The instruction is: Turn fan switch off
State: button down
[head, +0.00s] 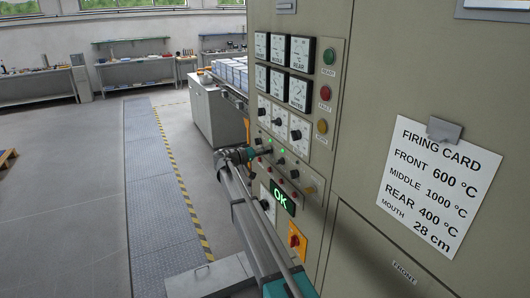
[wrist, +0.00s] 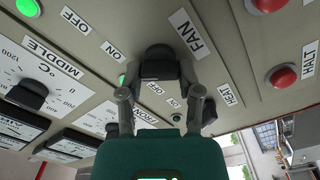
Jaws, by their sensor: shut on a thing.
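The fan switch is a black rotary knob (wrist: 160,62) beside the FAN label (wrist: 191,34) in the wrist view. My gripper (wrist: 160,92) has one finger on each side of it and is shut on it. Which way the switch points is hard to tell behind the fingers. In the head view my gripper (head: 262,152) is against the control panel (head: 339,80), left of a row of small knobs and lamps, and it hides the fan switch there.
A green lamp (wrist: 121,80) is lit near the fan switch, and red push buttons (wrist: 283,76) sit to the right. Other knobs are close by. A firing card (head: 437,187) hangs at right.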

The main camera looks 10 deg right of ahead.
jog(key=shift+n, duration=0.4)
jog(key=n, duration=0.2)
jog(key=shift+f+n, duration=0.1)
jog(key=shift+n, duration=0.2)
jog(key=n, duration=0.7)
jog(key=shift+f+n, duration=0.1)
jog(key=shift+n, duration=1.6)
